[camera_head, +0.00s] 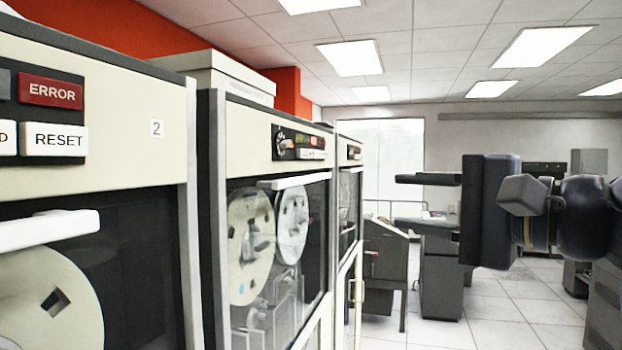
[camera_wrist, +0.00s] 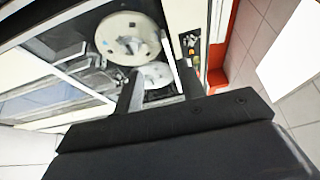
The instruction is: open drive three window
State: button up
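A tape drive (camera_head: 250,140) stands in the middle of the row, just past the drive marked 2; its own number cannot be read. Its glass window (camera_head: 312,235) appears closed, with two pale reels (camera_head: 250,240) behind it. A white handle bar (camera_head: 295,181) runs along the window's top edge. My gripper (camera_head: 415,200) is to the right of this drive, apart from it, fingers pointing left. In the wrist view my gripper (camera_wrist: 158,88) has its two fingers spread with nothing held, and a drive's reel (camera_wrist: 128,38) shows beyond them.
The drive marked 2 (camera_head: 155,165) fills the left, with its own white handle (camera_head: 45,229). Another drive (camera_head: 349,215) stands farther along the row. Grey machines (camera_head: 385,262) stand behind. Tiled floor (camera_head: 490,318) is open at the lower right.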

aim_at(279, 181)
jog(key=i+l+u, duration=0.15)
jog(key=i, duration=1.05)
